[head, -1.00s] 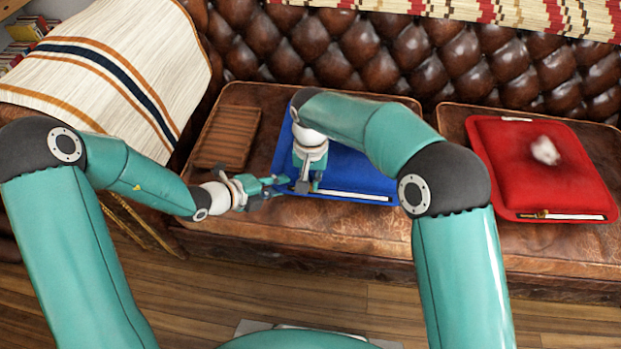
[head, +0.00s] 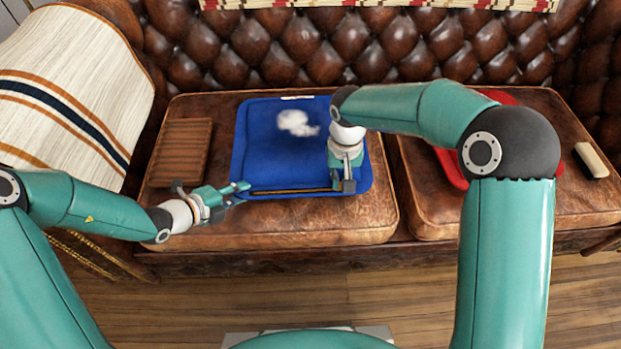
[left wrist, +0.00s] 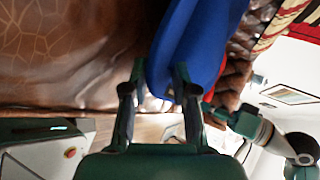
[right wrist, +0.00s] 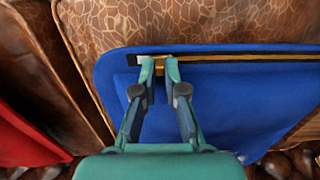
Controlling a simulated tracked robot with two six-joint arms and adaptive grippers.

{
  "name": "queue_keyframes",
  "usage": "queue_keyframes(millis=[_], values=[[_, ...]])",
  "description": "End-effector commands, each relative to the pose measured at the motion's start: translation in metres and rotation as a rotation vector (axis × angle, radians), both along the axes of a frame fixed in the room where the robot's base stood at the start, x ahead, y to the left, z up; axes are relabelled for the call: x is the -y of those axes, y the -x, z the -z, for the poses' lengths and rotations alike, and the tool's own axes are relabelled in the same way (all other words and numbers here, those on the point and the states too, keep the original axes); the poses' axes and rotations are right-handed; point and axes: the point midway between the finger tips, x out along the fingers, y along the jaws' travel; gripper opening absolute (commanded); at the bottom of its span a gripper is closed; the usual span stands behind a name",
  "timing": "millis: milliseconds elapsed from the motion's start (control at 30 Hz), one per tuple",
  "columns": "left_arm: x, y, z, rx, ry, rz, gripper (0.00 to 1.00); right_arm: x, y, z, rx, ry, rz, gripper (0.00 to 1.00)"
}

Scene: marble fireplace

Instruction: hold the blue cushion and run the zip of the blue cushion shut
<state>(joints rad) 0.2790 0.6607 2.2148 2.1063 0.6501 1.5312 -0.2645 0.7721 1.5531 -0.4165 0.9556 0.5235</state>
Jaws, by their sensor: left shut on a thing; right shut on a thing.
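The blue cushion (head: 270,150) lies flat on the brown leather seat, with a white fluffy patch (head: 297,122) on top. Its zip (head: 290,190) runs along the front edge and shows as a closed gold line between my grippers. My left gripper (head: 243,188) is shut on the cushion's front left corner; the left wrist view also shows blue cloth (left wrist: 190,50) at its fingers. My right gripper (head: 345,187) is shut on the zip's pull near the right end. In the right wrist view, gold teeth (right wrist: 240,58) lie on one side and a short dark strip on the other. The fingers mostly hide the pull.
A brown slatted mat (head: 181,150) lies left of the cushion. A red cushion (head: 450,165) on the right seat is mostly hidden behind my right arm. A beige and black block (head: 591,160) lies at far right. A striped blanket (head: 70,85) covers the left armrest.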

Motion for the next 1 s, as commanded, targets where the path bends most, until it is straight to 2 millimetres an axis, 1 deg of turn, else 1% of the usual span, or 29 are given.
queue_keyframes(millis=[33, 200, 333, 600, 633, 767, 1000], values=[[-0.001, 0.002, 0.003, -0.007, -0.005, 0.002, 0.00, 0.010, -0.001, -0.001, 0.003, 0.001, 0.004, 0.00], [-0.001, 0.001, 0.003, -0.007, -0.006, 0.001, 0.00, 0.027, -0.001, -0.001, 0.004, 0.001, 0.002, 0.00], [-0.001, 0.001, 0.003, -0.007, -0.006, 0.001, 0.00, 0.031, -0.001, -0.001, 0.005, 0.001, 0.001, 0.00], [-0.001, 0.001, 0.003, -0.007, -0.005, -0.001, 0.00, 0.032, -0.001, -0.001, 0.005, 0.003, 0.001, 0.00], [-0.001, 0.001, 0.003, -0.007, -0.005, -0.001, 0.00, 0.032, -0.001, -0.001, 0.004, 0.004, 0.001, 0.15], [-0.002, 0.001, 0.002, -0.007, -0.006, -0.001, 0.00, 0.031, -0.001, -0.001, 0.004, 0.003, 0.000, 0.36], [-0.002, 0.001, 0.002, -0.008, -0.005, -0.003, 0.00, 0.030, 0.000, 0.000, 0.002, 0.001, 0.000, 0.36]])
